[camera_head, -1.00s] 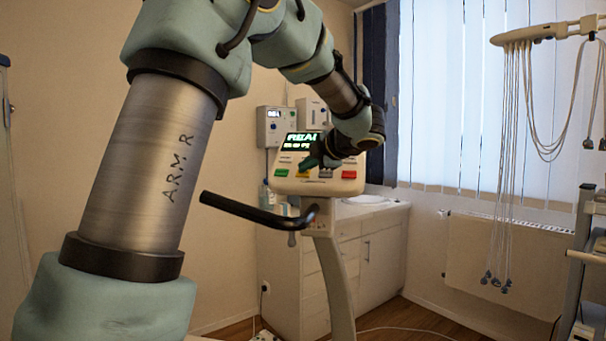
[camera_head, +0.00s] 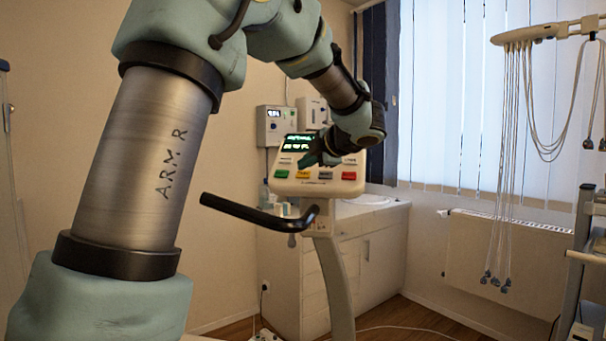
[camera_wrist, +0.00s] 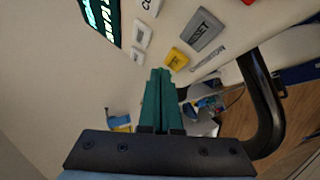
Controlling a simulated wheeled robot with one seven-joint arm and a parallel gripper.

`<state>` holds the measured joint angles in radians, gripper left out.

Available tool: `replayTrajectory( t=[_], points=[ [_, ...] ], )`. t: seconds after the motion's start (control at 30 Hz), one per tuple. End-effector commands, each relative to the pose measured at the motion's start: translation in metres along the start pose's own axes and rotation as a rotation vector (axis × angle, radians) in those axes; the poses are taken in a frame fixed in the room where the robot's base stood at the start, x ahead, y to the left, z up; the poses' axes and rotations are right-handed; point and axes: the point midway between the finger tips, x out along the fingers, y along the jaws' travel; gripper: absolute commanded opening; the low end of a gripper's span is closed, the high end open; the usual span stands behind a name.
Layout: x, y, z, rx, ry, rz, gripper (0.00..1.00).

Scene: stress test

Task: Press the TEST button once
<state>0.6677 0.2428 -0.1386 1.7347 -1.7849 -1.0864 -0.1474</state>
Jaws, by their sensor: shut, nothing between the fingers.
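The control panel (camera_head: 318,187) has a lit display (camera_head: 298,143) and a row of coloured buttons: green (camera_head: 281,174), yellow (camera_head: 302,175), grey (camera_head: 326,175) and red (camera_head: 348,176). In the wrist view, the yellow button (camera_wrist: 177,58) is just beyond my gripper's (camera_wrist: 161,72) green fingertips. The grey button (camera_wrist: 203,31) beside it has lettering ending in "SET". The yellow button's lettering is too small to read, so I cannot tell which button is TEST. My gripper is shut and empty; contact with the panel cannot be made out.
A black handlebar (camera_head: 255,214) juts out below the panel and also shows in the wrist view (camera_wrist: 262,105). A white cabinet (camera_head: 375,255) stands behind the panel post. Hanging cables (camera_head: 507,150) and a radiator (camera_head: 505,260) are to the right.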

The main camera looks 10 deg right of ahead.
Motion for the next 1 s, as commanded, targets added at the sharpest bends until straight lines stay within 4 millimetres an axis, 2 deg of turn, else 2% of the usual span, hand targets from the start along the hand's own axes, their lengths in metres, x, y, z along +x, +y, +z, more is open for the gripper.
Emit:
replayTrajectory(
  t=[0.27,0.7,1.0],
  points=[
    [-0.005,0.005,-0.004,0.0,0.0,0.001,0.0],
    [-0.034,0.026,-0.024,-0.001,0.0,0.001,0.0],
    [-0.035,0.025,-0.025,0.0,0.0,0.0,0.0]
  ],
)
